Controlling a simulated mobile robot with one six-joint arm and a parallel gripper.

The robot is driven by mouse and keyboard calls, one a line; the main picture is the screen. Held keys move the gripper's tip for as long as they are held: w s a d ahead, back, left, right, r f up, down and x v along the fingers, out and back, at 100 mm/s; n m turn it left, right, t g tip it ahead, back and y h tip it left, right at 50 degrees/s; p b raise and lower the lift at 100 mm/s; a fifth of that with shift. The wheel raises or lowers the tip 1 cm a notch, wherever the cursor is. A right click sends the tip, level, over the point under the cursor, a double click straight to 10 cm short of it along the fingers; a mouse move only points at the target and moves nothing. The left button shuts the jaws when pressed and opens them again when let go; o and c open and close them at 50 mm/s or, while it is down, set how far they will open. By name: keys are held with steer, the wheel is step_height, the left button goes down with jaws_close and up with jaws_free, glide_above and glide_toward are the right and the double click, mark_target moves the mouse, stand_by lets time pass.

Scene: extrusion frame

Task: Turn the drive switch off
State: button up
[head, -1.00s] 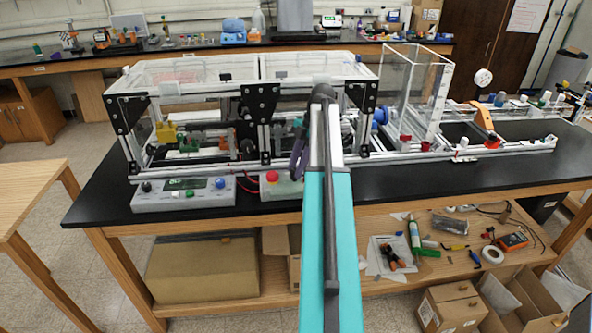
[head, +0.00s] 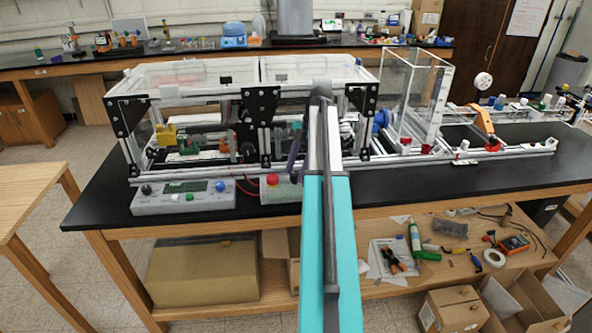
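My arm covers the right part of this second box. I cannot make out which control is the drive switch, or its position.
The extrusion frame (head: 263,150) with clear covers stands close behind the boxes. A clear upright enclosure (head: 413,95) and a rail with an orange part (head: 484,121) are to the right. The bench's front edge (head: 400,193) is bare right of my arm.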

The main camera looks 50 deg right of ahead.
mark_target(292, 175)
steer(key=shift+r, duration=0.15)
steer(key=shift+r+b, duration=0.35)
steer(key=shift+r, duration=0.4)
steer(key=shift+r+p, duration=0.95)
steer(key=shift+p, duration=0.1)
steer(key=s+a+r+p, duration=0.1)
steer(key=s+a+p, duration=0.4)
steer(key=s+a, duration=0.5)
steer(key=shift+s+a+r, duration=0.15)
steer(key=shift+s+a, duration=0.1)
steer(key=shift+s, duration=0.85)
steer(key=shift+w, duration=0.1)
